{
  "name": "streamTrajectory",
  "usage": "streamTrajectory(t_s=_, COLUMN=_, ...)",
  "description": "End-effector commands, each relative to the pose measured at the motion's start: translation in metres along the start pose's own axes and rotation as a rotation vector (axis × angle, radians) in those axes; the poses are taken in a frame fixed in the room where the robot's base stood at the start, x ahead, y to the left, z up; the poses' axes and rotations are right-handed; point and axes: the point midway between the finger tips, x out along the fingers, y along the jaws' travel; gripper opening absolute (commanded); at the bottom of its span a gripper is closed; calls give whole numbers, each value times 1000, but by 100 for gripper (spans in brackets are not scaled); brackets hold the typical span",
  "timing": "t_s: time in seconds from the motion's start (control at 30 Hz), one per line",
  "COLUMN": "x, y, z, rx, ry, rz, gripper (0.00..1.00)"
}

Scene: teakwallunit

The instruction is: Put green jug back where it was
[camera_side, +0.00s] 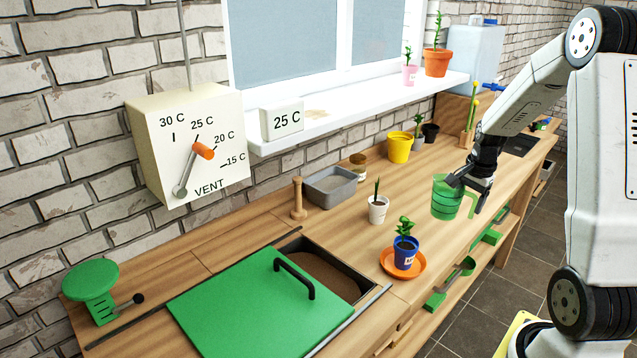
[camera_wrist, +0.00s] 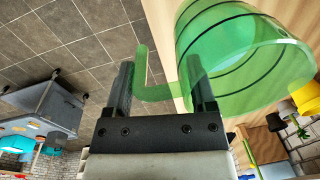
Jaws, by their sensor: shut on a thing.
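The green jug (camera_side: 446,199) is see-through with dark bands, and it is at the right part of the wooden bench near its front edge in the side view. My gripper (camera_side: 470,182) is at the jug's right side, by its handle. In the wrist view the jug (camera_wrist: 245,60) fills the upper right, and my gripper (camera_wrist: 160,85) is shut on the handle, which passes between the two fingers. The jug looks upright. I cannot tell whether its base touches the bench.
A blue pot on an orange saucer (camera_side: 405,268) and a white pot (camera_side: 378,208) stand left of the jug. A yellow pot (camera_side: 399,147) is behind. A green lid (camera_side: 262,308) partly covers a bin at the front left. Bare bench (camera_side: 335,230) lies between.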

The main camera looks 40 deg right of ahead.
Motion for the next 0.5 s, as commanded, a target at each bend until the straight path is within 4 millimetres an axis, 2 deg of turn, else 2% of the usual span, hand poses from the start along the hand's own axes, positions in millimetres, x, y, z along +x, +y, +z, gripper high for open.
streamTrajectory(t_s=0.3, x=36, y=-21, z=-13, rx=-1, ry=-2, rz=1, gripper=0)
streamTrajectory(t_s=0.5, x=48, y=-29, z=-19, rx=-1, ry=0, rz=-1, gripper=0)
